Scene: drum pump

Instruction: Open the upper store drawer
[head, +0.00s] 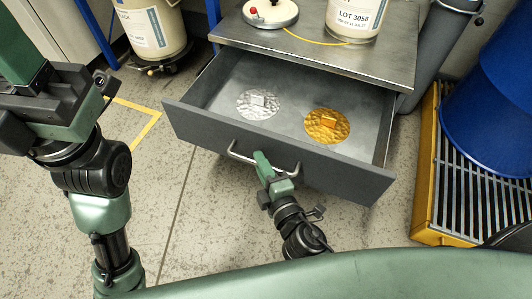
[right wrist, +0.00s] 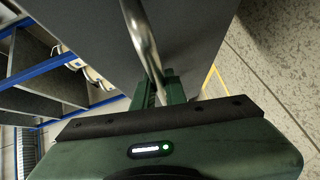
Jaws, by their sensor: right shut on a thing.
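The upper store drawer (head: 180,118) is grey and stands pulled out from its cabinet, its inside showing in the head view. In the right wrist view the handle (right wrist: 139,35) runs up from between the green fingers (right wrist: 160,90), beside the dark drawer front (right wrist: 205,35). My left gripper (head: 22,50) is at the upper left of the head view, away from the drawer; its jaws cannot be made out.
Inside the drawer lie a silver disc (head: 248,106) and a gold disc (head: 318,132), each with a small block. The cabinet top (head: 350,62) holds a labelled container (head: 357,15) and a red-knobbed item (head: 270,12). A blue drum (head: 495,110) stands on a yellow-edged grate (head: 425,215) at right.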

